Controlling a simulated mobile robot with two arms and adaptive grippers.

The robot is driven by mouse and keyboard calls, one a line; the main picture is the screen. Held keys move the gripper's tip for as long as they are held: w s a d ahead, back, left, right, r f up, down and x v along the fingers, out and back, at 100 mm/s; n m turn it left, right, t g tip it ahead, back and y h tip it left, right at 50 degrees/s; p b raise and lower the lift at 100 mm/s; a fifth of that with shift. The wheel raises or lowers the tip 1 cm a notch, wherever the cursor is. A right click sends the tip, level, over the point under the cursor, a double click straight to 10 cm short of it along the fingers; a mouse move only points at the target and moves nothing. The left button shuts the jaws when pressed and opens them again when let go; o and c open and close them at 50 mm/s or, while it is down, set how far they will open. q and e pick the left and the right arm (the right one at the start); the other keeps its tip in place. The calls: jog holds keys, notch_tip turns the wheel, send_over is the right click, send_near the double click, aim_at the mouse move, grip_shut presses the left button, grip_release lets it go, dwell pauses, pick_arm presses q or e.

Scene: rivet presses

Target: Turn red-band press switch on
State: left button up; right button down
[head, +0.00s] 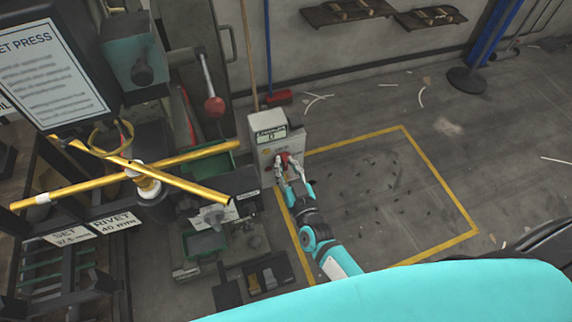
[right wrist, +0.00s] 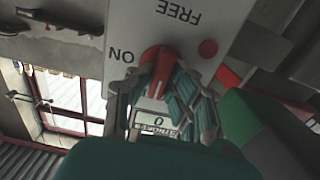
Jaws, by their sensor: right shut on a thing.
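A grey control box (head: 262,133) with a small counter display reading 0 stands at the centre of the head view. A red rotary switch (right wrist: 158,58) sits on its face, beside the letters ON, with FREE printed near it in the right wrist view. My right gripper (head: 287,166) is shut on this switch, its fingers on either side of the red handle. The fingers hide part of the dial and its other label, so I cannot tell the switch's exact setting. My left gripper is not in view.
A press with crossed yellow bars (head: 180,156) and a sign (head: 45,70) fills the left. A red-ball lever (head: 214,106) stands behind it. A small red round part (right wrist: 208,48) is on the box near the switch. Floor inside the yellow outline (head: 440,180) is clear apart from small debris.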

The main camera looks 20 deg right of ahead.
jog(key=shift+m, duration=0.3)
jog(key=m, duration=0.3)
jog(key=shift+d, duration=0.1)
jog(key=m, duration=0.5)
jog(key=shift+d+f+b, duration=0.1)
jog(key=shift+b, duration=0.2)
jog(key=m+b, duration=0.1)
jog(key=m, duration=0.3)
jog(key=m+b, duration=0.1)
jog(key=m, duration=0.4)
jog(key=shift+d+f, duration=0.1)
jog(key=shift+f, duration=0.1)
jog(key=shift+m+b, duration=0.3)
jog(key=c, duration=1.3)
grip_release()
